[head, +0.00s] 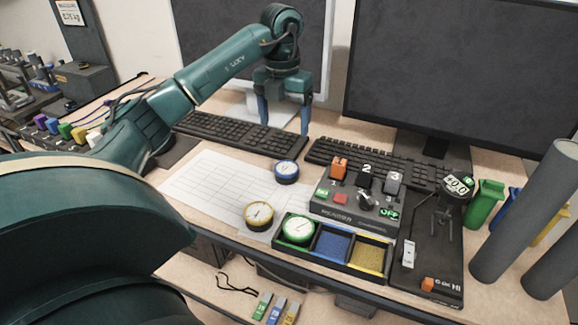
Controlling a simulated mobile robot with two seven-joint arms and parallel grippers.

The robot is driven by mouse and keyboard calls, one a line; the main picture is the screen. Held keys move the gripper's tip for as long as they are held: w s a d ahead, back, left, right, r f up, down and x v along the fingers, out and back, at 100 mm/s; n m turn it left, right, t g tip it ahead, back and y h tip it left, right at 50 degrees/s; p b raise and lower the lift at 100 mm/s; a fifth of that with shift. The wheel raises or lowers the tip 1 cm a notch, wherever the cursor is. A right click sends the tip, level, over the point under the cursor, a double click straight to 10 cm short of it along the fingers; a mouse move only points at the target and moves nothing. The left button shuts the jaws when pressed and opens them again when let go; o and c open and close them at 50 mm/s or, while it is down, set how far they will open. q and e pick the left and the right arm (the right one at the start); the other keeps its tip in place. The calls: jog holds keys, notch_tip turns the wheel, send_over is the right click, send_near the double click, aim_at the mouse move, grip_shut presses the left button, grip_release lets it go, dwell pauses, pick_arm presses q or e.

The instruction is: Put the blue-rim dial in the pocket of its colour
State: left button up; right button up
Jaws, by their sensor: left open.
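The blue-rim dial (286,171) lies face up near the right end of the paper sheet, left of the switch box. The tray (309,258) stands at the desk's front edge. Its left pocket holds a green-rim dial (299,229). Its middle pocket, the blue one (333,243), is empty, and so is the yellow pocket (369,255) at the right. A yellow-rim dial (258,214) lies on the desk left of the tray. My left gripper (284,128) is open and empty, pointing down over the keyboards, beyond the blue-rim dial. My right gripper is out of view.
The switch box (352,205) with several levers stands behind the tray. A dark stand with a gauge (458,184) is to its right. Two keyboards (225,131) and a monitor (460,60) are behind. Grey cylinders (530,210) stand at the right. The paper sheet (215,185) is mostly clear.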

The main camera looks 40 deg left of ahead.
pick_arm(q)
send_over(287, 167)
jog(key=shift+n, duration=0.4)
jog(key=f, duration=0.5)
jog(key=s+f, duration=0.1)
jog(key=f, duration=0.1)
jog(key=shift+f+p, duration=0.15)
jog(key=shift+p, duration=0.25)
jog(key=f, duration=0.1)
jog(key=f+p, duration=0.1)
jog(key=f, duration=0.2)
jog(key=shift+w+f, duration=0.35)
jog(key=shift+w, duration=0.05)
jog(key=shift+f, duration=0.5)
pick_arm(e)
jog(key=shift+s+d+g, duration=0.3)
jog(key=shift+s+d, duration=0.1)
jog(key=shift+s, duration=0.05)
pick_arm(q)
jog(key=shift+c, duration=0.6)
